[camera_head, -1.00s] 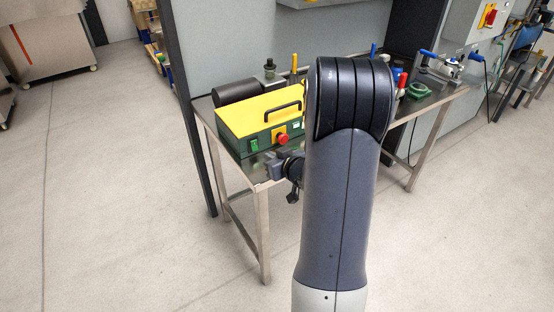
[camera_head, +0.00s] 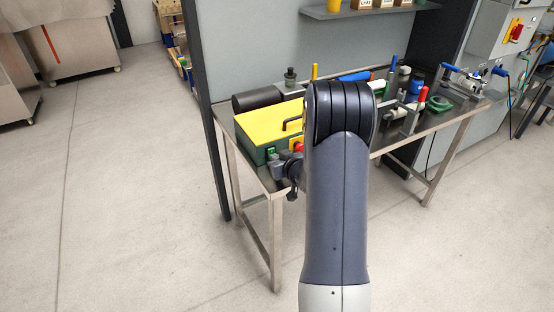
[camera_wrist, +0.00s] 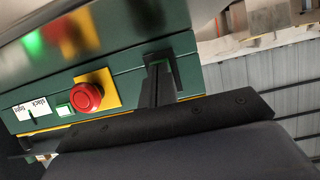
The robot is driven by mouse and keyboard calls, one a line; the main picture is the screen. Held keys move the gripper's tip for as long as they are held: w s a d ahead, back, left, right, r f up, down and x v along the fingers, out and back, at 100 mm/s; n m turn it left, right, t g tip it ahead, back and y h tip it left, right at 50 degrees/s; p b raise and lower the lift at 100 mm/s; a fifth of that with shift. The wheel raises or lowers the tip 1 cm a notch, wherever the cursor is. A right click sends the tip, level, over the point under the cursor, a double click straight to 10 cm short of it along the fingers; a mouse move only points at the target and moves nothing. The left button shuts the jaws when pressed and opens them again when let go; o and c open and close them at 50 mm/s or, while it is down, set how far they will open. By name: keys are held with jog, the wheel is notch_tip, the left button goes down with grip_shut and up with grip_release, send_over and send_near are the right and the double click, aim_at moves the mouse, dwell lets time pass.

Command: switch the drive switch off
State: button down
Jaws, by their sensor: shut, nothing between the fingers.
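The drive unit is a green box with a yellow top (camera_head: 262,126) at the left end of the bench. Its green switch (camera_head: 271,152) sits on the front face, left of a red button (camera_head: 297,147). In the wrist view the box appears upside down, with the switch's dark bezel (camera_wrist: 150,57) right of the red button (camera_wrist: 87,97) on its yellow plate. My gripper (camera_wrist: 157,75) is shut and empty, its fingertips at the switch. They cover most of it, so I cannot tell contact or the switch's position. In the head view my wrist is just in front of the box.
A steel bench (camera_head: 274,187) carries the box, a black cylinder (camera_head: 263,100) behind it, and several tools and clamps further right. A small green indicator (camera_wrist: 63,109) and a slack/tight label (camera_wrist: 32,111) are beside the red button. Open floor lies to the left.

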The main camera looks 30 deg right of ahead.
jog(key=f+b, duration=0.1)
jog(key=b, duration=0.1)
jog(key=shift+w+t+b, duration=0.1)
jog(key=shift+t+b, duration=0.2)
jog(key=shift+b, duration=0.1)
jog(key=shift+t+b, duration=0.4)
jog(key=shift+b, duration=0.6)
jog(key=t+b, duration=0.2)
jog(key=b, duration=0.5)
jog(key=shift+w+f, duration=0.15)
jog(key=shift+f, duration=0.05)
jog(key=shift+r, duration=0.35)
jog(key=shift+a+f, duration=0.1)
